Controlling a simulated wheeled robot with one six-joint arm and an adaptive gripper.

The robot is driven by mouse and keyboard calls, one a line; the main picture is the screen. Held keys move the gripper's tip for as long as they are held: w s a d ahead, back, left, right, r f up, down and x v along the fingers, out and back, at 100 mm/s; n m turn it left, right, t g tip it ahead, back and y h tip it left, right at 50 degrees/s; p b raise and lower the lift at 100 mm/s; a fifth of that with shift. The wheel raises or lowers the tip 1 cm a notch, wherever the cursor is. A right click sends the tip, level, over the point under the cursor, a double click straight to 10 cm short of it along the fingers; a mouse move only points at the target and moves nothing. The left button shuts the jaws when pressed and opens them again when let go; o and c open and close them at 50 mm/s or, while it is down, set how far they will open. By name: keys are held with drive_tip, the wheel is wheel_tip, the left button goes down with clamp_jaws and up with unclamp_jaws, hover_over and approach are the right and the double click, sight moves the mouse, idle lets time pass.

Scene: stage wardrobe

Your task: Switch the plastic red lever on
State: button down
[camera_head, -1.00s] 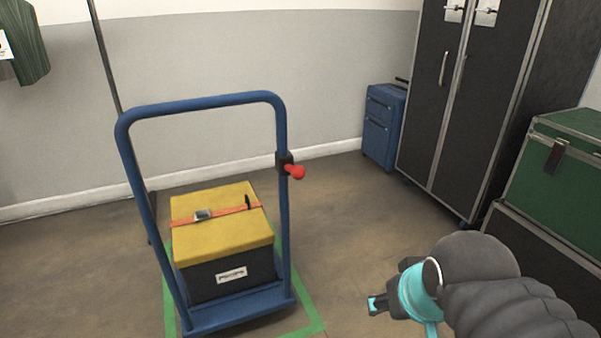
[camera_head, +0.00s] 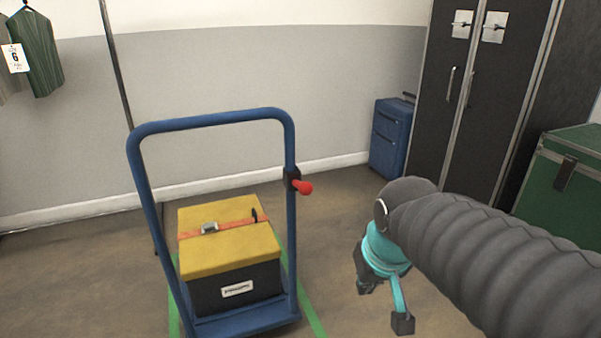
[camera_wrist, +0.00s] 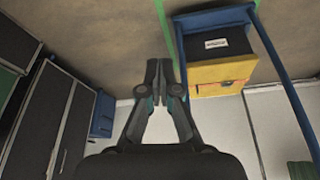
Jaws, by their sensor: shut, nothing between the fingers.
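The red lever (camera_head: 303,187) sticks out from a black mount on the right upright of the blue trolley handle (camera_head: 210,117) in the head view. The lever does not show clearly in the wrist view. My gripper (camera_head: 366,287) is to the right of the lever and lower in the picture, apart from the trolley. In the wrist view my gripper (camera_wrist: 159,64) has its fingers together with nothing between them. The trolley (camera_wrist: 215,18) shows upside down at the upper right there.
The trolley carries a black box with a yellow lid (camera_head: 228,246) and an orange strap. A blue suitcase (camera_head: 390,138) stands by the wall beside a dark wardrobe (camera_head: 440,120). A green trunk (camera_head: 570,190) is at the right. Bare floor lies between trolley and wardrobe.

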drive_tip(key=w+a+r+n, duration=0.1)
drive_tip(key=w+a+r, duration=0.35)
drive_tip(key=w, duration=0.35)
drive_tip(key=w+a+r+n+g+p, duration=0.1)
drive_tip(key=w+a+r, duration=0.35)
drive_tip(key=w, duration=0.25)
drive_tip(key=w+a+r, duration=0.3)
drive_tip(key=w+a, duration=0.2)
drive_tip(key=w, duration=0.3)
wheel_tip(320, 180, up, 8)
drive_tip(key=r+h, duration=0.1)
hover_over(300, 184)
drive_tip(key=s+a, duration=0.3)
drive_tip(key=shift+s+d+f, duration=0.25)
drive_tip(key=shift+d+f, duration=0.15)
drive_tip(key=shift+d, duration=0.05)
drive_tip(key=shift+f, duration=0.1)
drive_tip(key=shift+s+d+b+x, duration=0.25)
drive_tip(key=shift+b+x, duration=0.2)
drive_tip(key=shift+x, duration=1.8)
drive_tip(key=shift+s+d+b+x, duration=0.1)
drive_tip(key=shift+d+b+x, duration=0.3)
drive_tip(key=shift+x, duration=1.85)
drive_tip(key=shift+s+d+b+x, duration=0.2)
drive_tip(key=shift+b+x, duration=0.25)
drive_tip(key=shift+x, duration=1.8)
drive_tip(key=shift+a+f, duration=0.1)
drive_tip(key=shift+f, duration=0.05)
